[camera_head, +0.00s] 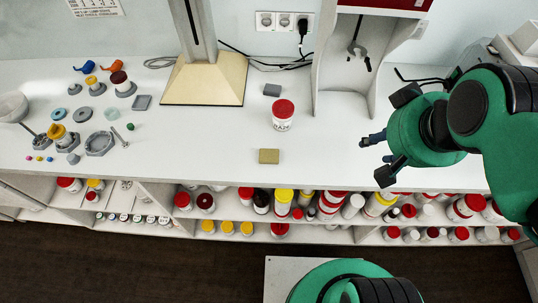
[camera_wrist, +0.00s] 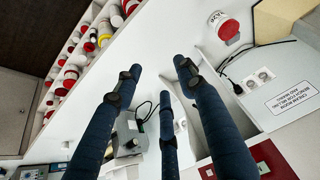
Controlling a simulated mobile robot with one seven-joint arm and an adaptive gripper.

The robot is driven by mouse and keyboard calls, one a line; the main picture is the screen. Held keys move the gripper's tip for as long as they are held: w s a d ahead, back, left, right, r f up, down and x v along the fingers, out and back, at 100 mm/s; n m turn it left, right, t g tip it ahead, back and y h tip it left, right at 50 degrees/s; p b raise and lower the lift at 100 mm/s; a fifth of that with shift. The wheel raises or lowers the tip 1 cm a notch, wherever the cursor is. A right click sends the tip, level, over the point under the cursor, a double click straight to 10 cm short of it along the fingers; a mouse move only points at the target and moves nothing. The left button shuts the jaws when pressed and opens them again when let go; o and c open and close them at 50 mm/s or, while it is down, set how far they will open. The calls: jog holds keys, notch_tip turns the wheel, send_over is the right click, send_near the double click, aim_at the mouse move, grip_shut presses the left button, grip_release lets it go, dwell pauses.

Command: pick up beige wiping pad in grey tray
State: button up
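A small beige-olive block (camera_head: 269,156), which looks like the wiping pad, lies on the white counter near its front edge, left of my gripper. I cannot make out a grey tray around it. A grey octagonal dish (camera_head: 100,144) stands far left, and a flat grey square (camera_head: 142,102) lies behind it. My gripper (camera_head: 374,157) is over the right part of the counter, to the right of the block and apart from it. In the wrist view its dark blue fingers (camera_wrist: 157,72) are spread with nothing between them. The block is not seen there.
A red-lidded white jar (camera_head: 283,117) stands behind the block; it also shows in the wrist view (camera_wrist: 228,30). A small dark grey block (camera_head: 272,90) and a beige-based stand (camera_head: 205,80) are further back. Shelves below hold many jars. The counter between block and gripper is clear.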

jog(key=o, duration=0.7)
jog(key=w+a+f+n+g+p, duration=0.3)
jog(key=w+a+n+p, duration=0.5)
jog(key=w+a+n, duration=0.35)
jog(key=w+a+f+n+g+p, duration=0.2)
jog(key=a+f+n+p, duration=0.3)
jog(key=a+f+n, duration=0.5)
jog(key=shift+w+a+n+g+p, duration=0.2)
jog(key=shift+a+n+g+p, duration=0.25)
jog(key=shift+a, duration=0.5)
